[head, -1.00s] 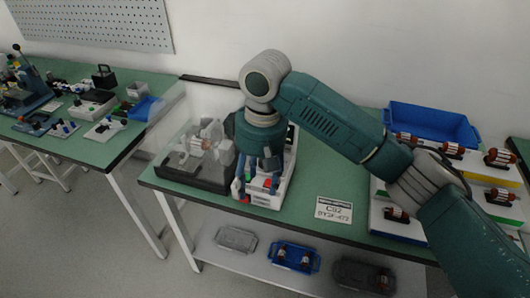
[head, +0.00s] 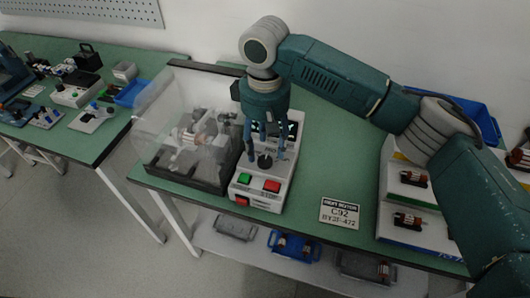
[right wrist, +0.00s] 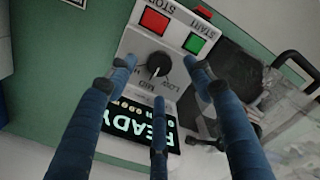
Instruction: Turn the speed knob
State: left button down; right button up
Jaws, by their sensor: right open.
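The speed knob (right wrist: 158,64) is a round black dial with a white pointer line on a white control box (head: 254,194). In the right wrist view, marks reading LOW and MID stand beside it, and the pointer's exact setting is hard to tell. In the head view the black knob (head: 265,161) shows just below my right gripper (head: 268,148). My right gripper's blue fingers are open and spread around the knob's area, pointing down, with nothing held. Whether any finger touches the knob cannot be told. My left gripper is not in view.
Green START (right wrist: 194,43) and red STOP (right wrist: 154,21) buttons sit near the knob. A lit READY display (right wrist: 140,127) is on its other side. A clear-covered test fixture (head: 190,135) stands left of the box.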

aim_at(265, 160)
notch_tip(265, 160, down, 3)
jog(key=shift+w+f, duration=0.1)
jog(key=shift+w, duration=0.05)
jog(key=shift+f, duration=0.8)
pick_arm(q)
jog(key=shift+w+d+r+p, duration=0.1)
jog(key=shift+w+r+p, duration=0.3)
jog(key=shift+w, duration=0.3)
pick_arm(e)
jog(key=c, duration=1.2)
